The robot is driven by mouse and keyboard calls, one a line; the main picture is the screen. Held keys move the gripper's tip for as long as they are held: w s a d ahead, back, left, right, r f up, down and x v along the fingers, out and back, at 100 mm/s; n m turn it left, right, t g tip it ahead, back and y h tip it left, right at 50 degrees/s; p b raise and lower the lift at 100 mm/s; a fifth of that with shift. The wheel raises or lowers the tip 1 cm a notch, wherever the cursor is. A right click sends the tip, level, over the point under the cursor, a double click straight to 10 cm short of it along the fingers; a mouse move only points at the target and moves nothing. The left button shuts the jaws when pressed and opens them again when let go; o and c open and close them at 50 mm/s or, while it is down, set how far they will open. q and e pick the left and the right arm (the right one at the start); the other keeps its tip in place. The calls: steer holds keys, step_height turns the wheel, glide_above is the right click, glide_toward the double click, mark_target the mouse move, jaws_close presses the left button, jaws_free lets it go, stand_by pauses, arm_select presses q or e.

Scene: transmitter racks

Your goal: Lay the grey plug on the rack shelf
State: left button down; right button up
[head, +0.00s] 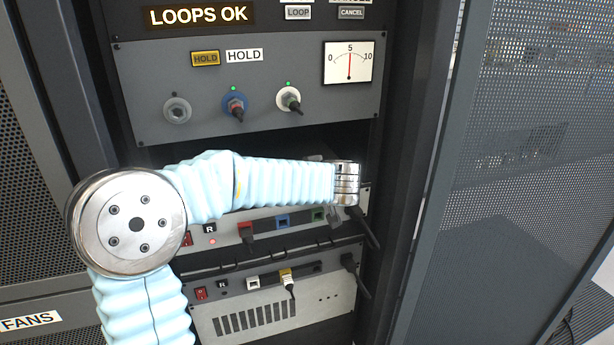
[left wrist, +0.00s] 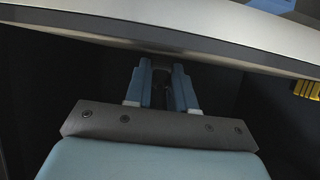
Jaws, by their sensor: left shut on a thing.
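My left gripper (left wrist: 165,92) shows in the left wrist view, its two blue fingers pointing into a dark space below a pale panel edge. It is shut on a small dark thing (left wrist: 162,76), taken as the grey plug, whose colour and shape are hard to make out. In the head view my left arm crosses the rack and hides the fingers and the plug. The dark open bay (head: 270,141) of the rack lies behind the arm, under the upper panel. The shelf surface cannot be made out. My right gripper is in neither view.
The upper panel (head: 140,85) has an empty grey socket (head: 177,110), a blue socket (head: 235,104) and a white socket (head: 289,99), the last two with plugs in. Units with cables (head: 270,305) sit below the arm. An open mesh door (head: 490,190) stands at right.

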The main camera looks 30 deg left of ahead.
arm_select(q)
steer(key=c, duration=0.9)
jaws_free()
steer(key=shift+o, duration=0.2)
